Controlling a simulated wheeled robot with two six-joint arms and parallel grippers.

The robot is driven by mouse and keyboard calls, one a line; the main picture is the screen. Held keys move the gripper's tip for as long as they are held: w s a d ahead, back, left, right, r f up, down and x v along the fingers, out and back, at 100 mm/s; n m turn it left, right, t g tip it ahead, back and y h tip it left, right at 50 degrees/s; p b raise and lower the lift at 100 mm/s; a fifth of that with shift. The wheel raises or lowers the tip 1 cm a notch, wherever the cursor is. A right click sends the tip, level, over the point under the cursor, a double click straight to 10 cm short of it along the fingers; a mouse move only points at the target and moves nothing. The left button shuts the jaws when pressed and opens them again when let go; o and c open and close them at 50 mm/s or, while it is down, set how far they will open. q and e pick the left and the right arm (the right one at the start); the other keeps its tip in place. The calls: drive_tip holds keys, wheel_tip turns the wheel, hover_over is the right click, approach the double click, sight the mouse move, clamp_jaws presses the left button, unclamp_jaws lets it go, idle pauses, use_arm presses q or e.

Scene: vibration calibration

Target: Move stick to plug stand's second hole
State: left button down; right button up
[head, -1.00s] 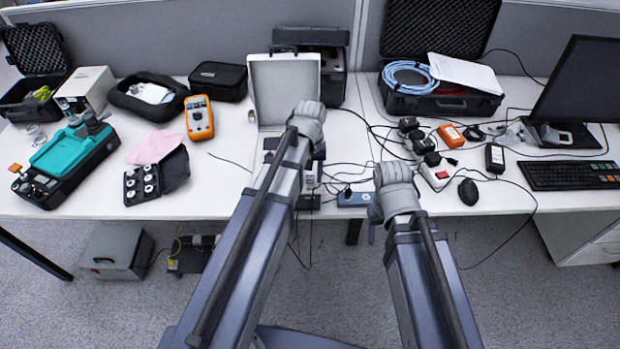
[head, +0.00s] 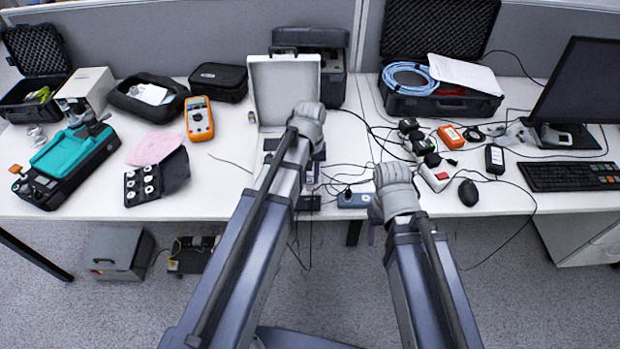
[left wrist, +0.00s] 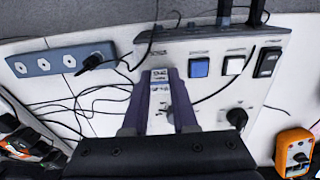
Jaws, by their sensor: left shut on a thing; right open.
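My left gripper (left wrist: 160,73) has its two dark purple fingers close together in the left wrist view, with a small pale piece between the tips. I take this piece to be the stick; its shape is hard to make out. The fingers point down over a white panel (left wrist: 205,115). The plug stand (left wrist: 62,62), a blue-grey strip with round sockets and a black plug in one end, lies to the left of the fingers, apart from them. It also shows in the head view (head: 352,200). My right gripper (head: 371,234) is open, mostly hidden below its wrist at the table's front edge.
The panel carries a blue switch (left wrist: 199,68), a black switch (left wrist: 268,62) and a black plug (left wrist: 237,118). Loose black cables cross the table around the strip. An open silver case (head: 284,88) stands behind my left arm. An orange multimeter (head: 199,118) lies to the left.

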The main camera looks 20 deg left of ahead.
sight(311, 173)
use_arm(q)
drive_tip(key=shift+r+p, duration=0.7)
drive_tip(key=shift+r, duration=0.1)
idle(1.0)
drive_tip(key=shift+r+p, duration=1.65)
drive_tip(key=shift+f, duration=0.1)
drive_tip(key=shift+w+d+f+b, duration=0.15)
drive_tip(key=shift+d+f+b, duration=0.15)
drive_tip(key=shift+d, duration=0.25)
drive_tip(key=w+d+f+b, duration=0.1)
drive_tip(key=d+f+b, duration=0.1)
drive_tip(key=d, duration=0.3)
drive_tip(key=w+d+f+b, duration=0.1)
drive_tip(key=d+b, duration=0.1)
drive_tip(key=d, duration=0.3)
drive_tip(key=w+d+f+b, duration=0.1)
drive_tip(key=d+f, duration=0.1)
drive_tip(key=d, duration=0.3)
drive_tip(key=shift+w+d+f+b, duration=0.3)
drive_tip(key=shift+w+d+b, duration=0.1)
drive_tip(key=shift+d+f+b, duration=0.1)
drive_tip(key=shift+f+b, duration=1.5)
drive_tip(key=shift+f+b, duration=0.8)
